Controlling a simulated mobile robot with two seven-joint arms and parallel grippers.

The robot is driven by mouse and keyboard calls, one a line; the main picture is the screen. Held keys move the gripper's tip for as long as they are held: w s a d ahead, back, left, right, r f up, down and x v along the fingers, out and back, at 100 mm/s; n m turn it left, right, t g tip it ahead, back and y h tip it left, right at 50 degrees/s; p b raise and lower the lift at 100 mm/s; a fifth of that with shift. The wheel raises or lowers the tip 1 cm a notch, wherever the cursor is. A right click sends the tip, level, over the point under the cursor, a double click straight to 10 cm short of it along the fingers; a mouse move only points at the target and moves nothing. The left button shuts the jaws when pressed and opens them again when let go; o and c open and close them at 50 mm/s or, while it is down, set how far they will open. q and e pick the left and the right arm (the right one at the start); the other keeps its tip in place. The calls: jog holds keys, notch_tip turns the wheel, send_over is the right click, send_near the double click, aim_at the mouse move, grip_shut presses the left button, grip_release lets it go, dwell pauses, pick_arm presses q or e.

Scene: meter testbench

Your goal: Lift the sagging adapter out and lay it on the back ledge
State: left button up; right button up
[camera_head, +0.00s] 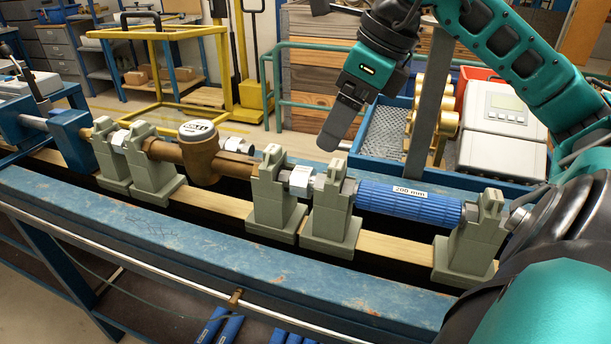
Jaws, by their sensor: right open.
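A blue ribbed cylindrical adapter (400,203), with a white label reading "200 mm", lies lengthwise in the bench line. It spans between two grey-green clamp supports, one at its left end (331,215) and one at its right end (470,240). Whether it sags is hard to tell from this angle. My right gripper (338,128) hangs above and behind the adapter's left end, fingers pointing down, apart from it. It is open and empty, seen nearly side-on. The blue back ledge (312,157) runs behind the supports and is partly hidden. My left gripper is out of view.
A brass meter (200,150) sits in the line further left, between other supports. A blue tray (370,163) with brass bodies (447,125) and a grey box (503,115) stands behind the bench. The blue front ledge (180,240) is clear. Blue tubes (212,326) lie below.

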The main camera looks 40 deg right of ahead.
aim_at(310, 170)
jog(key=x, duration=0.6)
jog(key=shift+a+f, duration=0.15)
jog(key=shift+p+x, duration=0.85)
jog(key=shift+x, duration=1.75)
jog(key=shift+w, duration=0.1)
jog(key=shift+c, duration=0.3)
jog(key=c, duration=1.3)
jog(key=shift+c, duration=0.2)
notch_tip(310, 170, up, 20)
jog(key=p, duration=0.5)
